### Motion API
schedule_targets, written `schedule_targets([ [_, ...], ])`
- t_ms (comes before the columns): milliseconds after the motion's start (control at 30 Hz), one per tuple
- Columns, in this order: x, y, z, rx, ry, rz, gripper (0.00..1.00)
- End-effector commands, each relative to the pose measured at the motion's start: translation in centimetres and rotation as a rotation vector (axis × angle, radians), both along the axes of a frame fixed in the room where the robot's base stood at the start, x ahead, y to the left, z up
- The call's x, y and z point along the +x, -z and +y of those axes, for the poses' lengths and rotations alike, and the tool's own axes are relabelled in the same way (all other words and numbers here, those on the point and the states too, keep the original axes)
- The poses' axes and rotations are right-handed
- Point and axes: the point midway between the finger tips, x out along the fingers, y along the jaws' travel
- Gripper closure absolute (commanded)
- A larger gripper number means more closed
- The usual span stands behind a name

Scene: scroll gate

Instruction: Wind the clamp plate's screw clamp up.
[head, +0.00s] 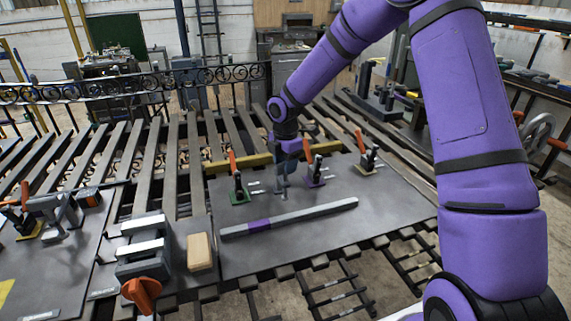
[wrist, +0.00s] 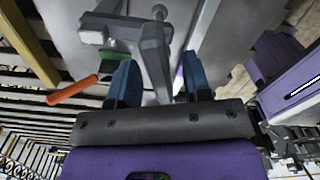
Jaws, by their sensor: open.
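The dark clamp plate (head: 390,215) carries several upright clamps with orange handles. One clamp has a green base (head: 240,197), one a purple base (head: 316,180), and one stands farther right (head: 367,162). My gripper (head: 283,188) is low over the plate, between the green-based and purple-based clamps. In the wrist view its blue fingers (wrist: 160,82) are apart, with a grey clamp arm (wrist: 155,48) showing between and beyond them. An orange handle (wrist: 72,90) sticks out left of the fingers. I cannot tell whether the fingers touch the clamp, and the screw is not clear.
A long grey bar with a purple band (head: 290,216) lies on the plate's near part. A vise with an orange knob (head: 145,250) and a tan block (head: 200,251) are to the left. A yellow beam (head: 240,162) runs behind the plate. Slats with gaps surround it.

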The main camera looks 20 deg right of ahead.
Motion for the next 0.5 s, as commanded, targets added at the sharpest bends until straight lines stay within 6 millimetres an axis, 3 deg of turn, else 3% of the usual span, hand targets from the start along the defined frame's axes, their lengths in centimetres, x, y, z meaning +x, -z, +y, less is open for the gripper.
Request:
schedule_targets([
  [500, 0.1, -8.3, -0.1, 0.000, 0.001, -0.002, 0.55],
])
